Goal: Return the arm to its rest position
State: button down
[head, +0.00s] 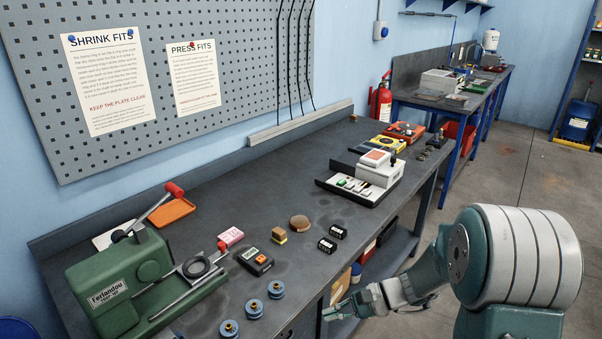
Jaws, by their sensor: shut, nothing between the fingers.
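My arm reaches in from the right side of the head view. My gripper (334,312) is low in the picture, in front of the workbench (190,215) near its front edge. It is shut and empty, and it appears apart from the bench top. Its fingers point to the left. The lower part of my arm is cut off by the bottom of the view.
A green machine (115,280) stands at the bench's left end. Several blue-ringed pieces (254,307) lie near the front edge. A white device (380,170) sits on a dark tray further back. Open floor (500,165) lies to the right.

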jog(key=s+d+r+n+t+h, duration=0.3)
jog(key=s+d+r+n+h, duration=0.1)
jog(key=s+r, duration=0.4)
jog(key=s+d+r+n+t+h, duration=0.3)
jog(key=s+d+r+n+h, duration=0.1)
jog(key=s+r+n+h, duration=0.3)
jog(key=shift+s+d+r+h, duration=0.35)
jog(key=shift+s+r+h, duration=0.55)
jog(key=shift+s, duration=0.55)
jog(key=shift+f, duration=0.15)
